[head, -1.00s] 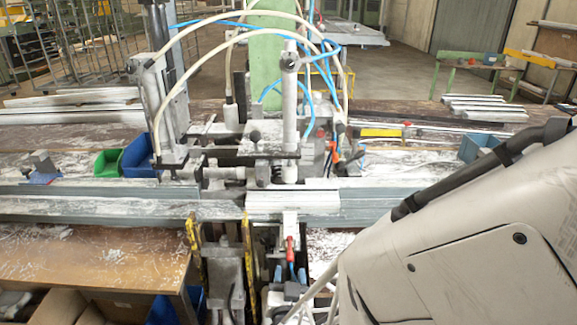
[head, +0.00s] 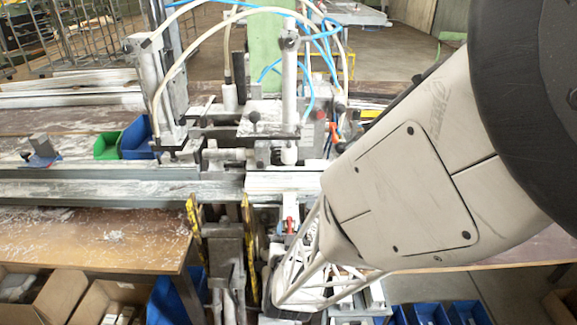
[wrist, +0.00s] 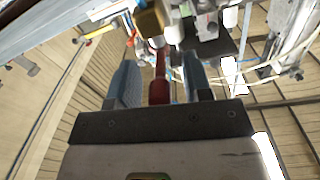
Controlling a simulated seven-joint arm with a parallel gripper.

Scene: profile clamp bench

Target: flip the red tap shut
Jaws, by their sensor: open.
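The red tap (head: 290,225) hangs below the front of the clamp beam, near the middle of the head view. In the wrist view its red handle (wrist: 159,72) points down the picture, between the two blue-grey fingers of my gripper (wrist: 160,82). The fingers are apart, with a gap visible on each side of the handle. I cannot tell whether either finger touches it. A brass-coloured part (wrist: 150,20) shows above the handle. In the head view my arm covers the area right of the tap, and the fingertips cannot be made out there.
The long metal beam (head: 100,190) runs across the bench just above the tap. Yellow-edged uprights (head: 249,245) stand left of it. Another red-orange handle (head: 334,128) sits farther back. Pale hoses (wrist: 240,85) run at the right of the wrist view. Blue bins (head: 430,312) lie below.

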